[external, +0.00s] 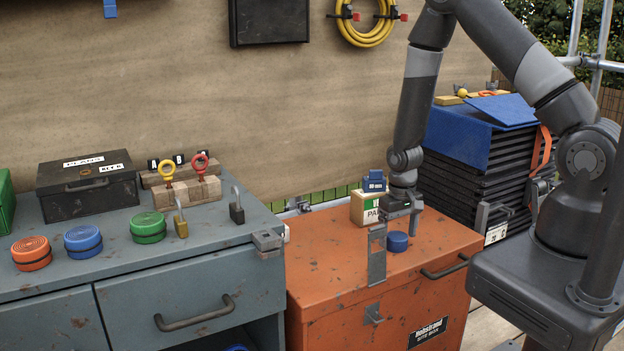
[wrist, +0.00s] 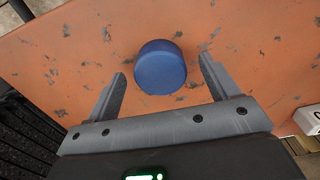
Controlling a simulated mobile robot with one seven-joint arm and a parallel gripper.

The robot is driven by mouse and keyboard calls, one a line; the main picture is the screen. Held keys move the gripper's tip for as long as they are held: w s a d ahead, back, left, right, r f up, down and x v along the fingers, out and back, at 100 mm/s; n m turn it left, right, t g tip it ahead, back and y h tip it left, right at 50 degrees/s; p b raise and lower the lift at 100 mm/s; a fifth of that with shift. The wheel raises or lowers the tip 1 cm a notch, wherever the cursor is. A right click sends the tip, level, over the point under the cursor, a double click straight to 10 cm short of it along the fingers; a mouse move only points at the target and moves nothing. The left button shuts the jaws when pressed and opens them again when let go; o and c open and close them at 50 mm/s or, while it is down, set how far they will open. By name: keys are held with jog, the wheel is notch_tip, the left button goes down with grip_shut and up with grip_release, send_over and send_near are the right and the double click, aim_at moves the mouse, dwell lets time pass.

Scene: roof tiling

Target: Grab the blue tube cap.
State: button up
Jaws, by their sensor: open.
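The blue tube cap (wrist: 160,68) is a small round blue piece lying on top of the orange site box (wrist: 60,65). In the external view the cap (external: 397,242) sits on the box lid, just below my gripper (external: 400,222). In the wrist view my gripper (wrist: 161,82) has its two fingers wide apart, one on each side of the cap. The cap lies between and slightly beyond the fingertips, with a gap on both sides. The jaws are open and hold nothing. I cannot tell the exact height of the fingertips above the lid.
An upright metal hasp (external: 377,255) stands at the box's front edge, close to my gripper. A cardboard box (external: 364,208) with a blue item (external: 374,182) is behind. Dark stacked tiles (external: 480,165) stand right. A grey bench (external: 120,245) on the left holds coloured round tins and padlocks.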

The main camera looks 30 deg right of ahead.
jog(key=shift+f, duration=0.8)
jog(key=shift+c, duration=0.6)
jog(key=c, duration=0.9)
